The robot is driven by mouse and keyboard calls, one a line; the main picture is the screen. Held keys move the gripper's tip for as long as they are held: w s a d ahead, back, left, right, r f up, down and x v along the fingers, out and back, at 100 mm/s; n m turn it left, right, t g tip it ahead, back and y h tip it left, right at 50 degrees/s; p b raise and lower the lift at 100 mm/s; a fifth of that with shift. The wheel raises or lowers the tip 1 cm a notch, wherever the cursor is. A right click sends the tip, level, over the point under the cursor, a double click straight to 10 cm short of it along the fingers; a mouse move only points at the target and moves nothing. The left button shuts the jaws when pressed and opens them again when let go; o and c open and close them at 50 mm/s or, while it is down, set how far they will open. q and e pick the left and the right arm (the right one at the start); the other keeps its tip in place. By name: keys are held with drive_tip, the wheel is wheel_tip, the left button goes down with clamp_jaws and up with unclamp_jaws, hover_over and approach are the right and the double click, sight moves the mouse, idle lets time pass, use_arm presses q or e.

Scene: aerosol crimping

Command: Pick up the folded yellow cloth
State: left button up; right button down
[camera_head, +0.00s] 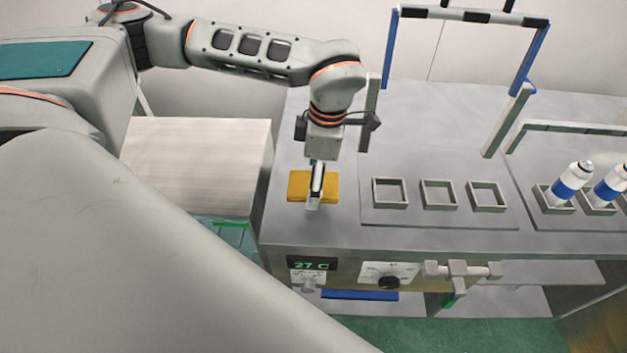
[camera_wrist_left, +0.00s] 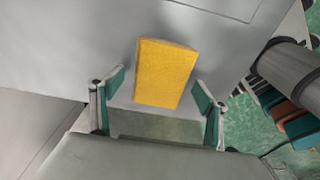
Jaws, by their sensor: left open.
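The folded yellow cloth (camera_head: 299,186) lies on the grey metal worktop, near its left end. In the left wrist view the cloth (camera_wrist_left: 165,74) is a yellow rectangular block, slightly tilted, ahead of and between the fingers. My left gripper (camera_head: 314,203) points down above the cloth and hides its middle in the head view. In the left wrist view the left gripper (camera_wrist_left: 160,92) is open, with green-padded fingers on either side and visible gaps to the cloth. I cannot tell its exact height above the cloth. My right gripper is not in view.
Several square holders (camera_head: 440,195) sit on the worktop to the right; two blue-and-white cans (camera_head: 564,185) stand in holders at far right. A blue-and-black frame (camera_head: 533,57) rises behind. A pale table (camera_head: 200,165) stands left. A temperature display (camera_head: 311,265) is on the front.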

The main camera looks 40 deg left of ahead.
use_arm(q)
drive_tip(key=shift+c, duration=0.4)
drive_tip(key=c, duration=1)
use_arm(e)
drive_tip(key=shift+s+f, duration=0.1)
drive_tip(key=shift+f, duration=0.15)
use_arm(q)
drive_tip(key=shift+r, duration=0.1)
